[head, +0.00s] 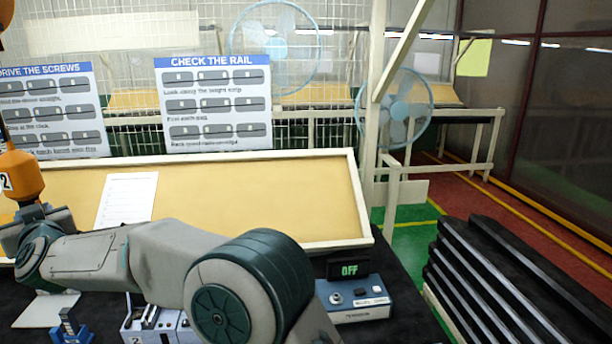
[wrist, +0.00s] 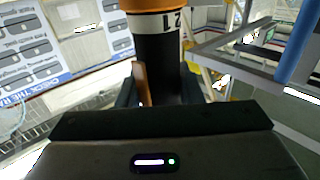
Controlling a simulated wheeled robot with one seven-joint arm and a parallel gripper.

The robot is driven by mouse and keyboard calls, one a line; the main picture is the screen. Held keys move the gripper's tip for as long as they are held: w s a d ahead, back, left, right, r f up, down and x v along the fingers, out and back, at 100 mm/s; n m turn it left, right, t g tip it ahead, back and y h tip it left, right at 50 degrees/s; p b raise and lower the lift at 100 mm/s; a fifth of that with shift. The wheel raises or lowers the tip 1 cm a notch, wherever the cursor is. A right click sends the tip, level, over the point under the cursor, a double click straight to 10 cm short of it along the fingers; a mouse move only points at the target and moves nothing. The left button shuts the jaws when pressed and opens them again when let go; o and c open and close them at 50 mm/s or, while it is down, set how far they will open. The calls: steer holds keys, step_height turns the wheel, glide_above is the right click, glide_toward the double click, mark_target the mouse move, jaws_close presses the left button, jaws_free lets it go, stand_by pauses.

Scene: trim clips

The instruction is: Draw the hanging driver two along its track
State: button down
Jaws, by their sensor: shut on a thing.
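Driver two (head: 20,178) hangs at the left edge of the head view. It is orange with a white label reading 2, and its dark lower body goes down into my gripper (head: 30,222). In the wrist view driver two (wrist: 159,62) stands in the middle, with its orange band and white label at the top. My gripper (wrist: 160,92) is shut on its dark body, with a finger on each side. The track is not clearly visible, and the driver's upper end is cut off in both views.
A sloped tan board (head: 260,200) with a white sheet (head: 127,199) lies behind my arm. A blue control box (head: 352,300) with a display reading OFF (head: 348,269) sits on the dark table. Black stacked strips (head: 500,285) stand at right. Blue fixtures (head: 70,328) sit at front left.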

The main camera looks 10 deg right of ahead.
stand_by(0.4)
steer(key=c, duration=0.9)
jaws_free()
steer(key=shift+f, duration=0.1)
steer(key=b+v, duration=0.5)
steer(key=v, duration=0.8)
steer(key=shift+s+d, duration=0.3)
